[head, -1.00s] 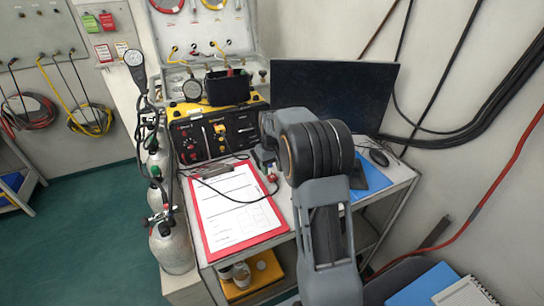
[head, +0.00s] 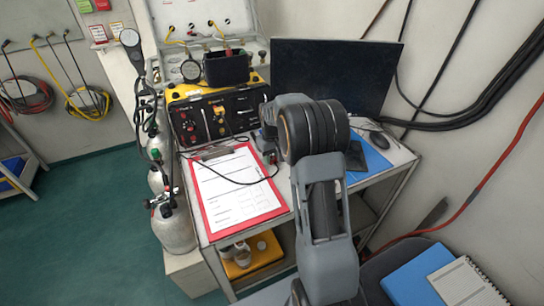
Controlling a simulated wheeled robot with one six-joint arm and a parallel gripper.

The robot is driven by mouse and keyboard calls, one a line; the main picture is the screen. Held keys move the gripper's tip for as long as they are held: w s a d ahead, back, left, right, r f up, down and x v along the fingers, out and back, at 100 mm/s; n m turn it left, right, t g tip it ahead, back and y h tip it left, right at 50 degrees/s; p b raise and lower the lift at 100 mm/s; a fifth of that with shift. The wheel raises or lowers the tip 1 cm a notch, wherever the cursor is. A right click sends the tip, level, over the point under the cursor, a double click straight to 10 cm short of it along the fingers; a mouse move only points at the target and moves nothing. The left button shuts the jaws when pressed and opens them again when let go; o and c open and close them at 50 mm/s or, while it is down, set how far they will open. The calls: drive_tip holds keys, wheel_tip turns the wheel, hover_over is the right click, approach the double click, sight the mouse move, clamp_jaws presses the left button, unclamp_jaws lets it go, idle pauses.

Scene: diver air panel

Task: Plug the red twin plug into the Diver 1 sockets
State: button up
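The diver air panel (head: 212,133) is a black-faced yellow box at the back of the cart, with small knobs and coloured fittings. Its labels and the Diver 1 sockets are too small to tell apart. A small red piece, perhaps the red twin plug (head: 272,157), shows at the right end of a thin black cable, just left of my arm. My gripper (head: 266,142) shows only as a grey part beside my wrist, mostly hidden behind it. I cannot tell whether its fingers are open or touch the red piece.
A red clipboard (head: 286,204) with white paper lies in front of the panel, and the black cable crosses it. A dark monitor (head: 334,77) stands behind my arm. Gas cylinders (head: 172,228) stand left of the cart. A black box (head: 226,68) sits above the panel.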

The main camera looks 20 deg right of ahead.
sight(272, 158)
drive_tip(key=shift+c, duration=0.8)
drive_tip(key=shift+o, duration=1.4)
drive_tip(key=c, duration=0.4)
drive_tip(key=shift+c, duration=0.2)
drive_tip(key=shift+r, duration=0.35)
drive_tip(key=shift+r+p, duration=1.2)
